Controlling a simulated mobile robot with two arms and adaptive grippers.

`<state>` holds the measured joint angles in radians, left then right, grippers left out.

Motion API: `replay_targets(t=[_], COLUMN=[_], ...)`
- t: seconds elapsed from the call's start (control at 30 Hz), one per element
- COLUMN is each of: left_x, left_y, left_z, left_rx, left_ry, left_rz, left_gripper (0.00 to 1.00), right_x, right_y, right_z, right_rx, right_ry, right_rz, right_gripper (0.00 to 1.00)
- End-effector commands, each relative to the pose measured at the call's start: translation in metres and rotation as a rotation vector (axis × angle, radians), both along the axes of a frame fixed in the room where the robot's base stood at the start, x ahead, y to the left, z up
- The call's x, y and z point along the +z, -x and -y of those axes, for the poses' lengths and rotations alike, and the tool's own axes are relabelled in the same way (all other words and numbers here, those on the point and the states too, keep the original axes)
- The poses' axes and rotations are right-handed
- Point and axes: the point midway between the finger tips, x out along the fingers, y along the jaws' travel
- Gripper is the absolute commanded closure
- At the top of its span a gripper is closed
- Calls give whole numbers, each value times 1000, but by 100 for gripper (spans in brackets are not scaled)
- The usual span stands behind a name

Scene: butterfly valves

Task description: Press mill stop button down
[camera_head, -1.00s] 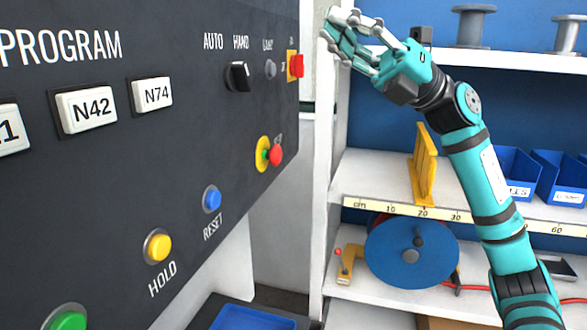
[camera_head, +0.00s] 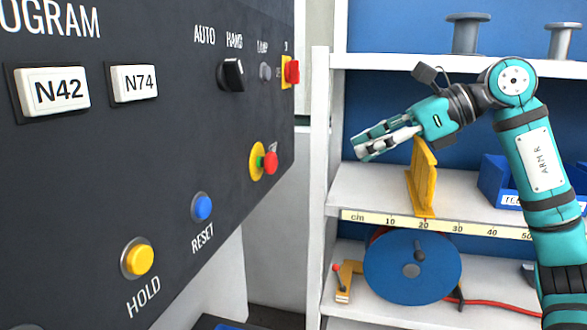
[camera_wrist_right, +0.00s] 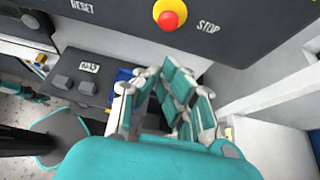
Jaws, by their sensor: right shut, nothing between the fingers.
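The stop button (camera_head: 270,163) is a red mushroom head on a yellow ring, low on the right part of the dark panel. In the right wrist view the red head (camera_wrist_right: 169,20) sits at the top, beside the word STOP. My right gripper (camera_head: 361,152) is shut and empty, its fingers pointing left towards the panel. It is right of the button, with a clear gap between them in the head view. In the wrist view its fingers (camera_wrist_right: 168,95) lie below the button, not touching it. My left gripper does not show.
The panel also carries a blue RESET button (camera_head: 202,207), a yellow HOLD button (camera_head: 139,258), a black selector (camera_head: 232,75) and a red switch on a yellow plate (camera_head: 291,72). A white shelf (camera_head: 375,190) with a yellow bracket (camera_head: 423,180) stands behind my right arm.

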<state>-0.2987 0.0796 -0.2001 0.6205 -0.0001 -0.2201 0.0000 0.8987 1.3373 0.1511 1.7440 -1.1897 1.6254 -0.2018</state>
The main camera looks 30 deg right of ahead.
Motion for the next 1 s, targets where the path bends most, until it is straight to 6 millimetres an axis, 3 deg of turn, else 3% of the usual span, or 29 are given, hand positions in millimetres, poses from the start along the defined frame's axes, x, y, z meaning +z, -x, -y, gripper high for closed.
replay_targets(t=[0.27,0.6,0.73,1.0], left_x=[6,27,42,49], left_y=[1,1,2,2], left_z=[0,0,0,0], left_rx=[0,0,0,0], left_ry=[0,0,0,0], left_rz=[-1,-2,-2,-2], left_gripper=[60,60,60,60], right_x=[-14,-48,-44,-48], right_y=[-20,-67,-82,-96], right_z=[-18,-59,-72,-83], right_rx=[6,6,5,2], right_ry=[-3,-4,-5,-3], right_rz=[-4,-2,0,0], right_gripper=[100,100,100,100])
